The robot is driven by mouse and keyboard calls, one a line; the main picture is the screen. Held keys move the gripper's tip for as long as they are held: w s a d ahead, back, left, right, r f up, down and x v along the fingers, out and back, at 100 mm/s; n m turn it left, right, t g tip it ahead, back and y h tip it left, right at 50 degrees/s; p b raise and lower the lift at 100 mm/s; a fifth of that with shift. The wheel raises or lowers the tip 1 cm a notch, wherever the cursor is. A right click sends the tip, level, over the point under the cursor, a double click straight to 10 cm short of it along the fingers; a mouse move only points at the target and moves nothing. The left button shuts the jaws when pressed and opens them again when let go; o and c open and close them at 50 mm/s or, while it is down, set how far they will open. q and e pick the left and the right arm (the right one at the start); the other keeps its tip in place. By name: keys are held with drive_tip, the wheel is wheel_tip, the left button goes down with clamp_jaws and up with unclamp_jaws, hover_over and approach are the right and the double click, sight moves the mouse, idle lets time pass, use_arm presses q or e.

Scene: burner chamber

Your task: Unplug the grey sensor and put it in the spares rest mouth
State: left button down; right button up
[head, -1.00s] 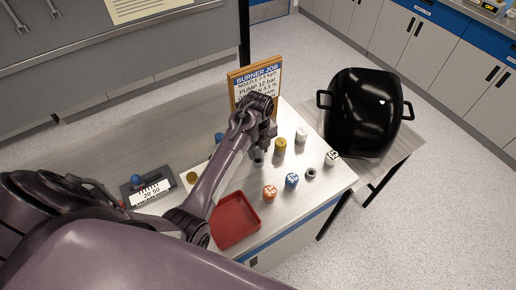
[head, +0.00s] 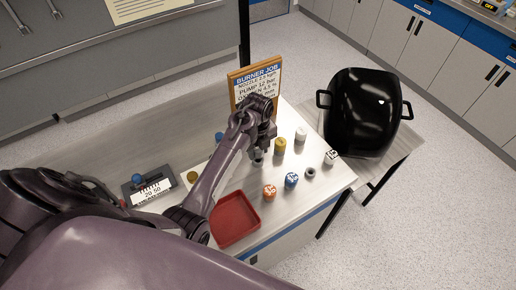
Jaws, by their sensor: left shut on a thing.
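My left gripper (head: 262,147) is over the middle of the bench, in front of the sign, pointing down. It is shut on a small grey cylinder (head: 258,159), which looks like the grey sensor. The jaws and wrist cover much of it, and I cannot tell whether its lower end is seated in something or free. A short grey ring with a dark opening (head: 310,173) stands near the bench's right edge; I cannot tell if it is the spares rest mouth. My right gripper is out of view.
Near the gripper stand a yellow cylinder (head: 280,146), a white one (head: 300,136), and orange (head: 269,192), blue (head: 291,181) and white (head: 331,157) marked pieces. A red tray (head: 236,222) lies in front. The sign (head: 252,84) stands behind. A black vessel (head: 362,113) is at right.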

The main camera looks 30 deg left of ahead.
use_arm(q)
drive_tip(key=shift+f+b, duration=0.3)
drive_tip(key=shift+f, duration=1.1)
drive_tip(key=c, duration=0.8)
unclamp_jaws()
drive_tip(key=shift+c, duration=0.2)
wheel_tip(320, 180, up, 7)
drive_tip(key=shift+f+b, duration=0.15)
drive_tip(key=shift+b, duration=0.85)
drive_tip(key=shift+r, duration=0.55)
